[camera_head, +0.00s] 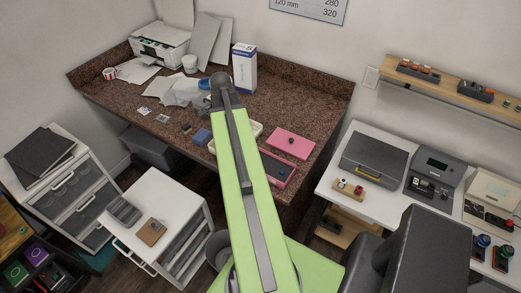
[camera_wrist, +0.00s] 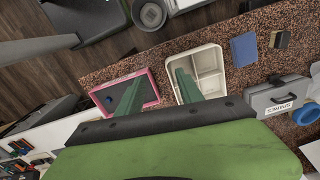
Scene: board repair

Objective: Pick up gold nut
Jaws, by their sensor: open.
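I cannot make out the gold nut in either view. In the wrist view, my gripper (camera_wrist: 161,75) is open, with its two green fingers apart and nothing between them. One finger overlaps the pink-rimmed dark tray (camera_wrist: 152,78). The other overlaps the cream compartment tray (camera_wrist: 221,57), whose visible compartments look empty. A small dark blue thing lies in the pink-rimmed tray. In the head view, my gripper is hidden behind my green arm, which also covers part of the cream tray (camera_head: 257,128).
A grey toolbox (camera_wrist: 277,103) lies right of my fingers. A white bench (camera_head: 335,177) with devices stands to the right.

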